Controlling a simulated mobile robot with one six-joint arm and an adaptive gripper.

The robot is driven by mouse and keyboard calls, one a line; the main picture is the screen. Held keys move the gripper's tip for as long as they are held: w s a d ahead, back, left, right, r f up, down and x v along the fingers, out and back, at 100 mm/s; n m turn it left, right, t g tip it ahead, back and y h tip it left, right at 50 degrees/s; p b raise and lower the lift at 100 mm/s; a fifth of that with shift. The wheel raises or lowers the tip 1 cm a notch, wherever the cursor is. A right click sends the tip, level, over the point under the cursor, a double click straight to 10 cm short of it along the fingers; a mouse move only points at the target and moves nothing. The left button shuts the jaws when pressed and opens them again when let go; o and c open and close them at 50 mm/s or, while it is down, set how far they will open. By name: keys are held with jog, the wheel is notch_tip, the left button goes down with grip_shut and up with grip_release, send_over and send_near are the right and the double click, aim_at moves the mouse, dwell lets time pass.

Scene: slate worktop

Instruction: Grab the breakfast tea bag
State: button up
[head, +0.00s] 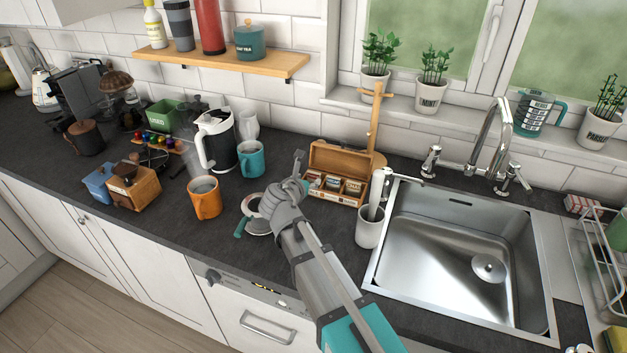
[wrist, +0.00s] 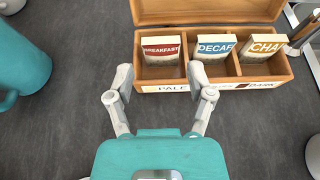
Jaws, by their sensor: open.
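A wooden tea box (head: 341,172) stands open on the worktop, its lid up at the back. In the wrist view, the box (wrist: 225,17) has three compartments. The breakfast tea bag (wrist: 162,49), with a red label, stands in the left one. The decaf bag (wrist: 214,46), with a blue label, is in the middle, and the chai bag (wrist: 265,47), with an orange label, is on the right. My gripper (wrist: 159,78) is open and empty, its fingertips just in front of the left compartment, one either side of the breakfast bag in the picture. In the head view, my gripper (head: 300,160) is left of the box.
A teal mug (head: 250,159) and an orange mug (head: 206,198) stand left of my arm. A white container with utensils (head: 369,228) is between the box and the sink (head: 455,260). A mug tree (head: 377,125) stands behind the box. The worktop just before the box is clear.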

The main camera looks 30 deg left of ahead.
aim_at(313, 175)
jog(key=shift+b+x, duration=0.75)
jog(key=shift+x, duration=1.75)
jog(key=shift+d+r, duration=0.1)
jog(key=shift+r, duration=0.05)
jog(key=c, duration=0.4)
